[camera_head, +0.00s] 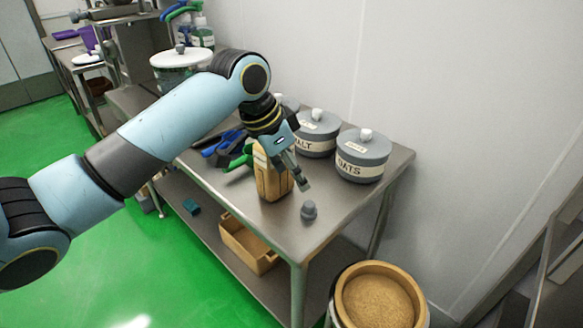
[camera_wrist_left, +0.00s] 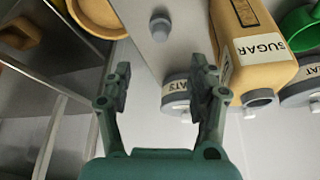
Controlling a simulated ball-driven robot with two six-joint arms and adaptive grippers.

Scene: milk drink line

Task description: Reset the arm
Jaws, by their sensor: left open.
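My left arm (camera_head: 165,120) comes in from the left in the head view and reaches over the steel table. My left gripper (camera_head: 301,179) is open and empty, above the table beside a tan sugar container (camera_head: 270,178). In the left wrist view the gripper (camera_wrist_left: 160,85) shows its two fingers spread apart. The sugar container (camera_wrist_left: 245,50) lies to the right of the fingers there, its label and open grey neck showing. A small grey cap (camera_head: 309,211) sits on the table near the front corner; it also shows in the left wrist view (camera_wrist_left: 160,27). My right gripper is not in view.
Grey lidded jars labelled salt (camera_head: 317,136) and oats (camera_head: 362,158) stand along the wall side of the steel table (camera_head: 345,215). Green and blue tools (camera_head: 228,150) lie behind the sugar container. A round tan-topped bin (camera_head: 380,300) stands on the floor at front right.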

